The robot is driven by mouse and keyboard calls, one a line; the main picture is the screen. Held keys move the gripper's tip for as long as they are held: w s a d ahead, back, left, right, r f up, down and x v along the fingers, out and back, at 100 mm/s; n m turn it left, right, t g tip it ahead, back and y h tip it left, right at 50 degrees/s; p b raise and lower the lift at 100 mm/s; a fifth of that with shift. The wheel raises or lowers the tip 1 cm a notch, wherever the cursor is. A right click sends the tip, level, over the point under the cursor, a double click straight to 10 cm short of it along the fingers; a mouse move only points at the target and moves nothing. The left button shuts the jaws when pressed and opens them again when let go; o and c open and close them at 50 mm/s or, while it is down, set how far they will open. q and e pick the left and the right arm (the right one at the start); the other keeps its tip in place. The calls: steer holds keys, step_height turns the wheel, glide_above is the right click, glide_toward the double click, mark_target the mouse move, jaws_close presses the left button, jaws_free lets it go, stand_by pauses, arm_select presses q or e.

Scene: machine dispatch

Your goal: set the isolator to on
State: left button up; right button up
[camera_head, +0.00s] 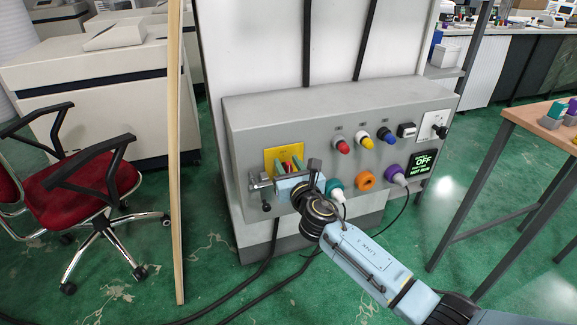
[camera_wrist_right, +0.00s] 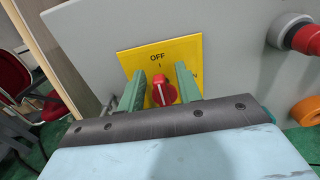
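The isolator is a red rotary knob (camera_wrist_right: 163,92) on a yellow plate (camera_wrist_right: 160,54); in the head view the plate (camera_head: 284,153) sits at the left of the grey panel. OFF is printed above the knob, and the knob's white mark points roughly up towards it. A label at the plate's right is mostly hidden by a finger; only an N shows. My right gripper (camera_head: 288,167) faces the plate, its green fingers one on each side of the knob. In the right wrist view the gripper (camera_wrist_right: 160,88) is open, with a gap at least on the left of the knob. My left gripper is out of view.
The grey panel (camera_head: 250,118) also carries a red button (camera_head: 342,147), coloured connectors such as an orange one (camera_head: 365,180), and a dark display (camera_head: 424,163) reading OFF. A wooden post (camera_head: 175,150) and red chair (camera_head: 95,180) stand left, a table (camera_head: 540,120) right.

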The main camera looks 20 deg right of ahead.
jaws_close()
